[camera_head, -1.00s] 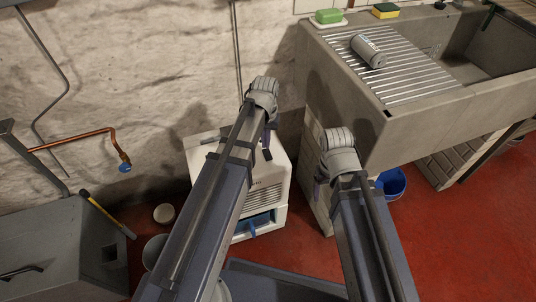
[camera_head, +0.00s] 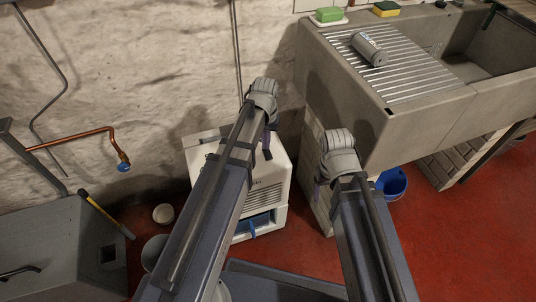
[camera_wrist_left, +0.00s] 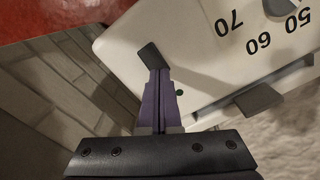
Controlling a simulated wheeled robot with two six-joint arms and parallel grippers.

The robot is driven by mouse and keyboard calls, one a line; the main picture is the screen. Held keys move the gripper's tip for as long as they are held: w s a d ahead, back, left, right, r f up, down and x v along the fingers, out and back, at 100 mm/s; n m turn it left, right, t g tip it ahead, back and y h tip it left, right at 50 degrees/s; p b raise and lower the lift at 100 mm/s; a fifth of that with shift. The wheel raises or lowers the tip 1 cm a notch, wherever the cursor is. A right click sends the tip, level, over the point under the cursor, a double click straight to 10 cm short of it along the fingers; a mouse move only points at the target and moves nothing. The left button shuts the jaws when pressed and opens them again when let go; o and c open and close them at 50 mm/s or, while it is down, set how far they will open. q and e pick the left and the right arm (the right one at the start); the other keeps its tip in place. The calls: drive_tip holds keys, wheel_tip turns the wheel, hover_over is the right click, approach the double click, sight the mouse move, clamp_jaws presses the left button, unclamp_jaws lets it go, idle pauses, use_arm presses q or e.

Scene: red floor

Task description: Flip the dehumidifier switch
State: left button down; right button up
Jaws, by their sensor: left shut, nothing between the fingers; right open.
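The white dehumidifier (camera_head: 278,187) stands on the floor against the wall, partly hidden by my left arm. I cannot tell for sure which dark part is the switch. My left gripper (camera_head: 268,148) is shut and empty over the panel's right side; its purple fingers (camera_wrist_left: 159,88) point at that block. My right gripper (camera_head: 318,185) is open, right of the dehumidifier.
A stone sink (camera_head: 405,125) with a grey can (camera_head: 369,49) on its ribbed drainboard stands at the right, close to my right gripper. A blue bucket (camera_head: 392,184) is below it. A copper pipe (camera_head: 85,139) and a grey metal box (camera_head: 55,250) are at left. Red floor is open at right.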

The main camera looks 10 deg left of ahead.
use_arm(q)
drive_tip(key=shift+f+b, duration=0.45)
drive_tip(key=shift+f, duration=0.1)
wheel_tip(320, 180, up, 7)
drive_tip(key=p, duration=0.7)
drive_tip(key=shift+r, duration=0.1)
idle(0.3)
drive_tip(key=s+d+r+m+p, duration=0.1)
drive_tip(key=s+d+r+p, duration=0.2)
drive_tip(key=r+p, duration=0.4)
drive_tip(key=s+d+r+m+p, duration=0.2)
drive_tip(key=s+d+r+p, duration=0.2)
drive_tip(key=s+r+p, duration=0.2)
drive_tip(key=s+d+r+m+y+p, duration=0.1)
drive_tip(key=s+d+r+p, duration=0.2)
drive_tip(key=s+r+p, duration=0.2)
wheel_tip(320, 180, up, 3)
drive_tip(key=p, duration=0.2)
drive_tip(key=shift+s+d+f+m+p, duration=0.15)
drive_tip(key=shift+d+m+p, duration=0.1)
drive_tip(key=shift+m+p, duration=0.1)
drive_tip(key=shift+a, duration=0.1)
